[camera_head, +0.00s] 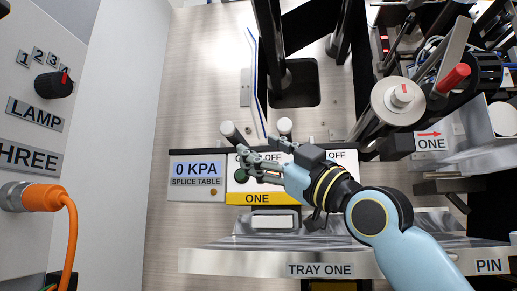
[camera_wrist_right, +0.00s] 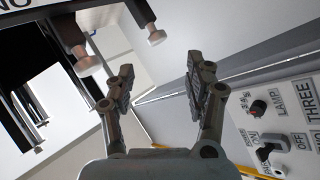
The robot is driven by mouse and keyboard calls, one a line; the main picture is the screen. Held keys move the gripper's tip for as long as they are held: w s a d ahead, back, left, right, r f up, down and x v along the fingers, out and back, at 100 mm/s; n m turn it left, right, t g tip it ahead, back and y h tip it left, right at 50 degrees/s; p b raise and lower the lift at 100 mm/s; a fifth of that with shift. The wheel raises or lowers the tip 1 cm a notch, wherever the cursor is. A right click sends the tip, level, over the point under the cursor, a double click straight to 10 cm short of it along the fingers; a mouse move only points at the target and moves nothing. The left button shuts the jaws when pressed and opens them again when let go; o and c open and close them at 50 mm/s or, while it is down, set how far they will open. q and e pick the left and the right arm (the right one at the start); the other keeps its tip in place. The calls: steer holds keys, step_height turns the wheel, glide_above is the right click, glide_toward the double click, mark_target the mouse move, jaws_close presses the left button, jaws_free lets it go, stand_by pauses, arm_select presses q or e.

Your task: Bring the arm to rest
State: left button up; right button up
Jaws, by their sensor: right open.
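My right arm (camera_head: 375,220), light blue with dark joints, comes in from the lower right of the head view. Its gripper (camera_head: 256,164) hangs over the splice table panel (camera_head: 195,194), which reads "0 KPA" and has a yellow strip marked "ONE". The arm hides part of the panel. In the right wrist view the two fingers of the gripper (camera_wrist_right: 160,78) stand apart with nothing between them. In the head view I cannot tell how high the fingers are above the panel. My left gripper is not in view.
Two pale round-ended posts, the left one (camera_head: 231,132) and the right one (camera_head: 285,126), stand close to the gripper. A metal tray marked "TRAY ONE" (camera_head: 230,262) lies below the arm. Machinery with a reel (camera_head: 398,100) crowds the right. An orange cable (camera_head: 45,198) hangs at left.

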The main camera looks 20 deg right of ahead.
stand_by(0.3)
steer(key=s+f+m+g+h, duration=0.2)
steer(key=f+g, duration=0.1)
steer(key=f, duration=0.8)
steer(key=s+d+f+m+g+h, duration=0.1)
steer(key=s+f+m+g+h, duration=0.15)
steer(key=f, duration=0.85)
steer(key=s+f+m+g+h, duration=0.2)
steer(key=f+g, duration=0.2)
steer(key=f, duration=0.7)
steer(key=s+d+f+m+g+h, duration=0.2)
steer(key=s+f+g, duration=0.3)
steer(key=s+f, duration=0.55)
steer(key=s+d+f+m+g+h, duration=0.25)
steer(key=s+f+g, duration=0.4)
steer(key=s, duration=0.75)
steer(key=s+d+f+y, duration=0.1)
steer(key=s+f, duration=0.1)
steer(key=f, duration=1.3)
steer(key=s+d+f, duration=0.1)
steer(key=s+f, duration=0.1)
steer(key=f, duration=1.3)
steer(key=s+f, duration=1.2)
steer(key=s, duration=0.5)
steer(key=shift+s+d+f+m+g, duration=0.2)
steer(key=shift+d+m+g, duration=0.1)
steer(key=shift+d+g, duration=0.1)
